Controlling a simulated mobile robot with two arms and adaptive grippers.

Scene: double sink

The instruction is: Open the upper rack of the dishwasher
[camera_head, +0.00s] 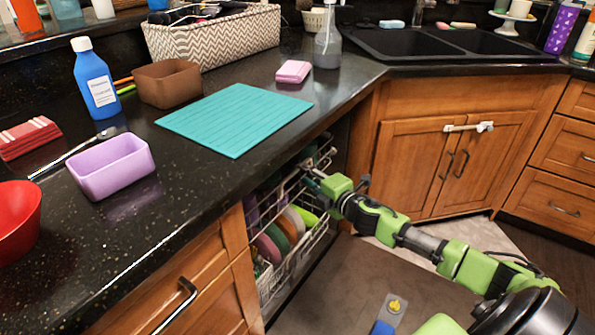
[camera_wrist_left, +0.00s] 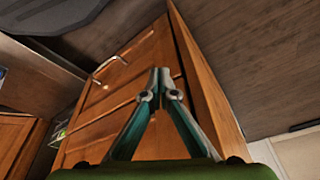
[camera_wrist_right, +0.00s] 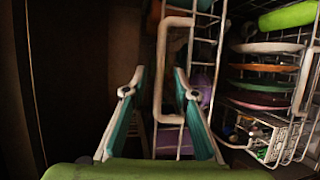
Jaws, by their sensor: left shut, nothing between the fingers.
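The dishwasher under the counter is open, with its door (camera_head: 345,285) folded down. The upper rack (camera_head: 322,158) shows as pale wire just under the counter edge, mostly inside. My right gripper (camera_head: 312,179) reaches to the rack front in the head view. In the right wrist view its two fingers (camera_wrist_right: 158,92) are apart. A white wire loop of a rack (camera_wrist_right: 176,22) shows between them; I cannot tell whether they touch it. My left gripper (camera_wrist_left: 160,82) is shut and empty before a wooden cabinet front. It does not show in the head view.
The lower rack (camera_head: 290,268) holds several coloured plates (camera_head: 268,250). The dark countertop (camera_head: 130,215) overhangs the opening. It bears a teal mat (camera_head: 237,118), a purple tub (camera_head: 112,168) and a blue bottle (camera_head: 95,82). A cabinet (camera_head: 440,165) stands right of the dishwasher.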

